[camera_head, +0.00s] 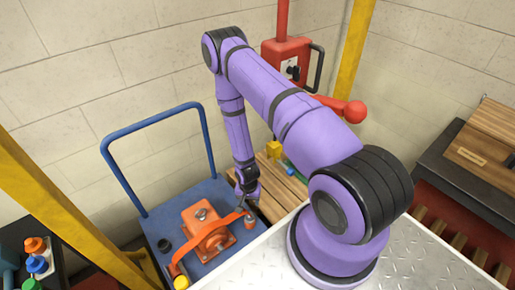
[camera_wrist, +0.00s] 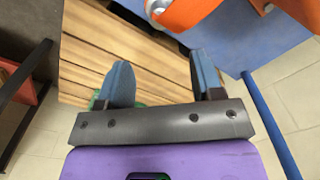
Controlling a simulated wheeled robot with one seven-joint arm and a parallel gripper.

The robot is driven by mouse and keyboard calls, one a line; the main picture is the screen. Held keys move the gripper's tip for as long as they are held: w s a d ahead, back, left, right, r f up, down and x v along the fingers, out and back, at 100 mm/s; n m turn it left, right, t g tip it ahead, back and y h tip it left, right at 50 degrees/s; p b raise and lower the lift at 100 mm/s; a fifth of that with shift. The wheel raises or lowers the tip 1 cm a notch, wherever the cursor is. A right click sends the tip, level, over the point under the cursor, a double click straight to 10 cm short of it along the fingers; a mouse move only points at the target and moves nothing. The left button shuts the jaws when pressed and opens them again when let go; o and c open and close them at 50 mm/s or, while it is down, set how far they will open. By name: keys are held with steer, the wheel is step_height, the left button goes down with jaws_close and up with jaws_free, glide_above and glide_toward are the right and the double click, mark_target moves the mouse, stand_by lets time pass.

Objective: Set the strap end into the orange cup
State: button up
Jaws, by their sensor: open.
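An orange strap (camera_head: 184,255) runs in a band around and past the orange motor (camera_head: 205,230) on the blue cart. My gripper (camera_head: 247,201) hangs just above the cup and strap end in the head view. In the wrist view my gripper (camera_wrist: 160,62) is open, with nothing between its two blue-grey fingers.
The blue cart (camera_head: 154,225) has a tall blue handle (camera_head: 122,176) and carries a black cup (camera_head: 164,245). A metal plate surface (camera_head: 425,262) is at the right. Yellow posts (camera_head: 40,195) stand nearby.

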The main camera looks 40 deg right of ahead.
steer(key=w+r+n+t, duration=0.1)
steer(key=w+r, duration=0.3)
steer(key=r, duration=0.6)
steer(key=w+r+n, duration=0.1)
steer(key=w+r, duration=0.2)
steer(key=r, duration=0.6)
steer(key=w+r+n+t, duration=0.1)
steer(key=w+r, duration=0.3)
steer(key=r, duration=0.6)
step_height(320, 180, up, 13)
steer(key=s+a+n, duration=0.1)
steer(key=s+a, duration=0.1)
steer(key=s+a+r+n+t, duration=0.1)
steer(key=s+r, duration=0.4)
steer(key=r, duration=0.4)
steer(key=s+a+r+n+t, duration=0.1)
steer(key=s+r, duration=0.4)
steer(key=r, duration=0.4)
steer(key=s+r+n, duration=0.1)
steer(key=s+r, duration=0.3)
steer(key=s, duration=0.4)
steer(key=s+a+r+n+t, duration=0.1)
steer(key=s+r, duration=0.3)
steer(key=s, duration=0.5)
steer(key=shift+a+r+n, duration=0.2)
steer(key=shift+r+n, duration=0.05)
steer(key=shift+n, duration=0.25)
